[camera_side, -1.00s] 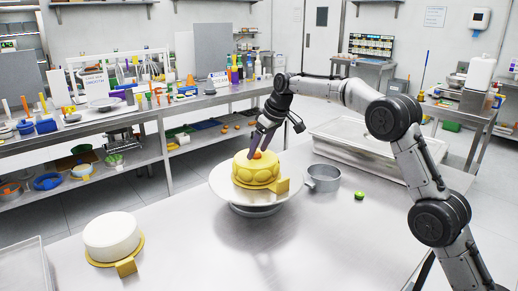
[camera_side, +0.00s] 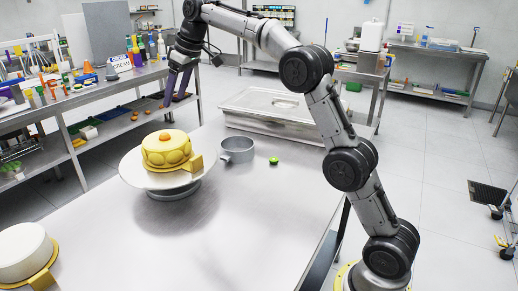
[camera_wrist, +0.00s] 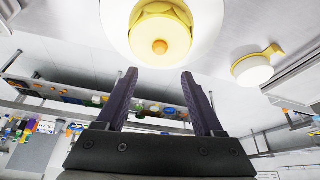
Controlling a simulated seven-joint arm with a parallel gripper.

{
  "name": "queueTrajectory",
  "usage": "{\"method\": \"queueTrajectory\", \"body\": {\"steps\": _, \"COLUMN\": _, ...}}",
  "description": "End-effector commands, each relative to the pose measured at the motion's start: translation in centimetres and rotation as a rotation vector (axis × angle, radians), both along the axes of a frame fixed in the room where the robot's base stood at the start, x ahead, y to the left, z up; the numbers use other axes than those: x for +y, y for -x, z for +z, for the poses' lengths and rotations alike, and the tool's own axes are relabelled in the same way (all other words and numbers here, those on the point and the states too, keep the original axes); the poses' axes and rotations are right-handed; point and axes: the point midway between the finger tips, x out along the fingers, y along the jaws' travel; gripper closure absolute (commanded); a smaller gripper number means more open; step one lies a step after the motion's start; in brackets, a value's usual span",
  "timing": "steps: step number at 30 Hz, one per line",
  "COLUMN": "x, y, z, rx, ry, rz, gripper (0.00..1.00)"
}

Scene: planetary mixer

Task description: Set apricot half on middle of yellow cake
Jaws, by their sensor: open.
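The yellow cake (camera_side: 166,153) sits on a gold board on a round white turntable (camera_side: 135,176). The orange apricot half (camera_side: 165,136) rests on top of the cake. In the wrist view the apricot half (camera_wrist: 160,46) lies near the middle of the yellow cake (camera_wrist: 182,28). My gripper (camera_side: 172,104) is above and behind the cake, apart from it and from the apricot half. In the wrist view my gripper (camera_wrist: 160,78) has its two dark fingers spread with nothing between them.
A grey metal pan (camera_side: 238,151) and a small green item (camera_side: 274,160) stand right of the turntable. A white cake (camera_side: 22,253) on a gold board is at the front left. A lidded steel tray (camera_side: 275,105) lies at the back. The table's front middle is clear.

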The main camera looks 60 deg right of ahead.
Motion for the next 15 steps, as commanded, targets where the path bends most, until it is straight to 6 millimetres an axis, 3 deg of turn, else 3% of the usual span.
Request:
{"method": "queueTrajectory", "body": {"steps": 5, "x": 0.8, "y": 2.4, "z": 1.4, "rx": -0.007, "ry": 0.000, "rz": -0.015, "gripper": 0.31}}
{"method": "queueTrajectory", "body": {"steps": 9, "x": 2.1, "y": 7.3, "z": 2.8, "rx": -0.015, "ry": 0.000, "rz": -0.049, "gripper": 0.31}}
{"method": "queueTrajectory", "body": {"steps": 15, "x": 3.8, "y": 15.9, "z": 2.8, "rx": -0.024, "ry": 0.000, "rz": -0.097, "gripper": 0.31}}
